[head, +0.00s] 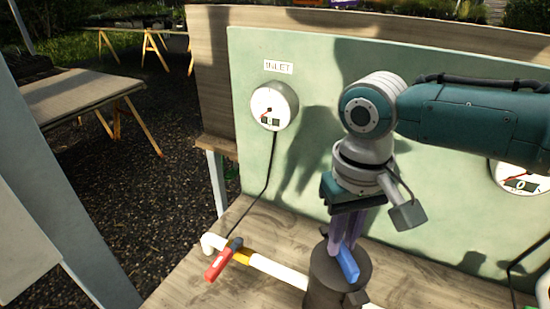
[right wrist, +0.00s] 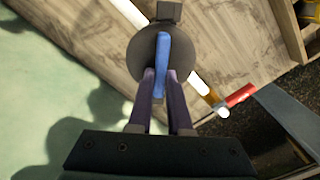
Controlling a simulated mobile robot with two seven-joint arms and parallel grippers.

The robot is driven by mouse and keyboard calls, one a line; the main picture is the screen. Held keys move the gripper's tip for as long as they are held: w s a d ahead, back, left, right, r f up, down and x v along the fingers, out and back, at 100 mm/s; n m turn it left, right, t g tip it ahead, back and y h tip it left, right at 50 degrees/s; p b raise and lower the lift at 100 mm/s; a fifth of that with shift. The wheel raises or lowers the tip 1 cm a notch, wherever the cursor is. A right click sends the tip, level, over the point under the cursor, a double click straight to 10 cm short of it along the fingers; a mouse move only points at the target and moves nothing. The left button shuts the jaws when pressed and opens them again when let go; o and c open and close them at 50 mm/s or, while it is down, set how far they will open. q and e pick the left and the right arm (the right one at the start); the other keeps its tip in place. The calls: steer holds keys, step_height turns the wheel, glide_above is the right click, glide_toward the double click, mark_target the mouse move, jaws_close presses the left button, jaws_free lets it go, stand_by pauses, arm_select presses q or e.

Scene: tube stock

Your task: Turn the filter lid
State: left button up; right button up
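The filter is a dark grey upright cylinder (head: 325,282) on the wooden bench, with a round lid (right wrist: 141,62) on top. A blue bar handle (head: 347,264) runs across the lid; it also shows in the right wrist view (right wrist: 162,50). My right gripper (head: 345,245) points down at the lid from above. Its two purple fingers (right wrist: 161,75) stand on either side of one end of the blue handle, close against it, and look shut on it. Part of the lid is hidden behind the fingers. My left gripper is not in view.
A white pipe (head: 280,270) runs along the bench to the filter, with a red-handled valve (head: 222,262) at left. An INLET gauge (head: 274,105) is on the green back panel (head: 310,65); another gauge (head: 520,178) is at right. The bench front is mostly clear.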

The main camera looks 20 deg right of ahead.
steer(key=o, duration=0.5)
steer(key=shift+o, duration=0.2)
steer(key=shift+r, duration=0.15)
